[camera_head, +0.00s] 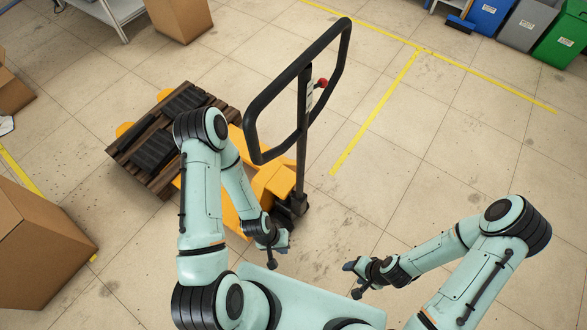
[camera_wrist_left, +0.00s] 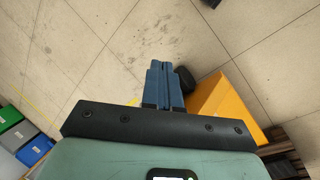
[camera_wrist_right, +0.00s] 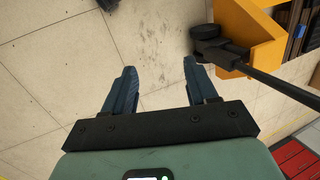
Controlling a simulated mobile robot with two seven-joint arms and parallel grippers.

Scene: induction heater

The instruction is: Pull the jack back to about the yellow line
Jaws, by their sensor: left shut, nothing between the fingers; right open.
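A yellow pallet jack (camera_head: 271,184) stands left of centre in the head view. Its black loop handle (camera_head: 268,101) rises on an upright shaft, with a red knob (camera_head: 322,83) on it. A dark wooden pallet (camera_head: 125,155) with black items sits on the jack's forks. My left gripper (camera_head: 284,241) is shut and empty, low beside the jack's wheel end; its blue fingers (camera_wrist_left: 165,85) meet in the left wrist view. My right gripper (camera_head: 349,266) is open and empty, right of the jack. Yellow floor lines (camera_head: 375,112) run right of and behind the handle.
A cardboard box (camera_head: 38,243) stands at left, another (camera_head: 180,15) at the back. Blue (camera_head: 489,15), grey (camera_head: 526,24) and green (camera_head: 561,40) bins line the back right. The tiled floor between the jack and the right side is clear.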

